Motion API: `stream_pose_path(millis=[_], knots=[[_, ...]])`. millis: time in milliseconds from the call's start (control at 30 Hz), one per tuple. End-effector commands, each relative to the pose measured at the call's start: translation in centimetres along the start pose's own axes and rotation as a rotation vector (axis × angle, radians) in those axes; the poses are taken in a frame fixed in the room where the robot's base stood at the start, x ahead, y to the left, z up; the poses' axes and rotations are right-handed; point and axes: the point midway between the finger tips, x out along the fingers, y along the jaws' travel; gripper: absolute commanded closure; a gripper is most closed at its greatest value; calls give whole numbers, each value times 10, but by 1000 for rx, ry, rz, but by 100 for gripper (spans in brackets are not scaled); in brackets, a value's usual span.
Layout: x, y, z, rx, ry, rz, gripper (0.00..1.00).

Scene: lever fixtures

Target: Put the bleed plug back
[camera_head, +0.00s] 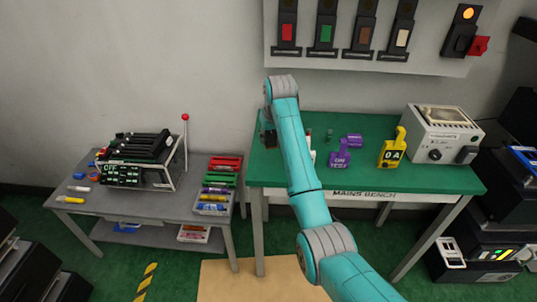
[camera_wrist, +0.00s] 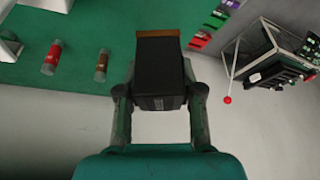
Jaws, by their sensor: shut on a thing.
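My gripper (camera_wrist: 160,92) is shut on a black block (camera_wrist: 160,85) with a brown strip along its top edge in the wrist view. The fingers press on its two sides. In the head view my gripper (camera_head: 267,121) hangs at the left back of the green bench (camera_head: 375,184), partly hidden by my arm. The dark block shows just below it; I cannot tell whether it touches the bench. A red cylinder (camera_wrist: 52,57) and a brown cylinder (camera_wrist: 102,64) are on the bench in the wrist view. I cannot tell which thing is the bleed plug.
Purple (camera_head: 340,155) and yellow (camera_head: 392,148) tagged fixtures and a grey instrument box (camera_head: 440,133) stand on the bench. A grey side table (camera_head: 120,203) with a red-knobbed lever fixture (camera_head: 185,118) is at left. A wall panel (camera_head: 370,62) with several coloured units hangs above.

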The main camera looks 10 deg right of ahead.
Motion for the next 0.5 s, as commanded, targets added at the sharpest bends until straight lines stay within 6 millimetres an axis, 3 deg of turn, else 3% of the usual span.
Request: stream_pose_path(millis=[100, 333, 500], knots=[[19, 0, 8, 0, -2, 0, 100], [37, 0, 16, 0, -3, 0, 100], [61, 0, 26, 0, -2, 0, 100]])
